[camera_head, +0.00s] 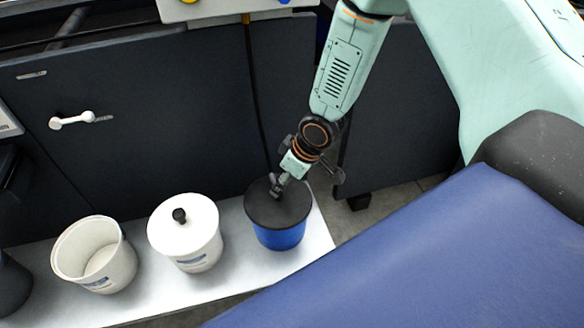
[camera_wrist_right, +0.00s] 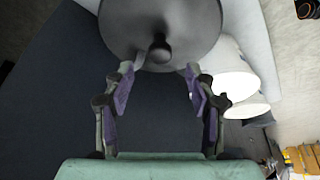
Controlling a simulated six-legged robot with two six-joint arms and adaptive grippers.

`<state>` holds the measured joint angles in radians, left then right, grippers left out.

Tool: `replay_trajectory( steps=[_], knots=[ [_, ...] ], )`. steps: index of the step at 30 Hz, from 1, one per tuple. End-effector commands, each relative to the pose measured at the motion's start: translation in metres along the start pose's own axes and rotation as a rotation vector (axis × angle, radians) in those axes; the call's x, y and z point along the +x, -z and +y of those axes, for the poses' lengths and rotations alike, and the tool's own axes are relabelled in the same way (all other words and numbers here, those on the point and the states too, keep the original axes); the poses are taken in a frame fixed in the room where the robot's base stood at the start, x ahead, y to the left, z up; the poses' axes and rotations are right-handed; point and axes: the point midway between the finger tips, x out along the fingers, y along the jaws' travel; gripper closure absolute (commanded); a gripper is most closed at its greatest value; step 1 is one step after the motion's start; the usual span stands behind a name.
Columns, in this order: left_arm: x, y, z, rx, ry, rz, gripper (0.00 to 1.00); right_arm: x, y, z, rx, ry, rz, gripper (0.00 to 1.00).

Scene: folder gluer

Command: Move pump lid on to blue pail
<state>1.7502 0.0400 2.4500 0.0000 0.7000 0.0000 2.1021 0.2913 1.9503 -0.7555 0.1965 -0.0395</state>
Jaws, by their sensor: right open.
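The blue pail (camera_head: 281,236) stands upright at the right end of the white board. A dark round lid (camera_head: 289,212) lies over its top and looks seated on the rim. In the right wrist view the lid (camera_wrist_right: 125,25) has a small black knob (camera_wrist_right: 160,48) in its middle. My right gripper (camera_head: 277,184) reaches down over the lid from above. In the right wrist view its fingers (camera_wrist_right: 158,72) are spread apart, with the knob just ahead, between and slightly beyond the fingertips. Contact with the knob cannot be told. My left gripper is not in view.
A white pail (camera_head: 198,258) with a white, black-knobbed lid (camera_head: 200,222) stands left of the blue pail. An open white pail (camera_head: 113,272) and part of a dark pail (camera_head: 12,290) stand further left. Dark machine panels (camera_head: 180,110) rise close behind the white board (camera_head: 150,300).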

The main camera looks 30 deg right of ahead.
Motion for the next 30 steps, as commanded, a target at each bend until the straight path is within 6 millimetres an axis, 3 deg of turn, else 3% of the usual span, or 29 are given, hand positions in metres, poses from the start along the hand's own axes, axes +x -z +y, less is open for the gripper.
replay_trajectory(
  steps=[5,12,30],
  knots=[
    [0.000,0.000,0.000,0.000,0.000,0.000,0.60,-0.034,0.001,0.000,0.004,0.001,0.004,0.44],
    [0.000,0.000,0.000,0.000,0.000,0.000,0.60,-0.049,0.000,0.001,0.002,-0.005,-0.001,0.44],
    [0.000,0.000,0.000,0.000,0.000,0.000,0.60,-0.059,0.000,0.000,-0.001,0.002,-0.002,0.44]
  ],
)
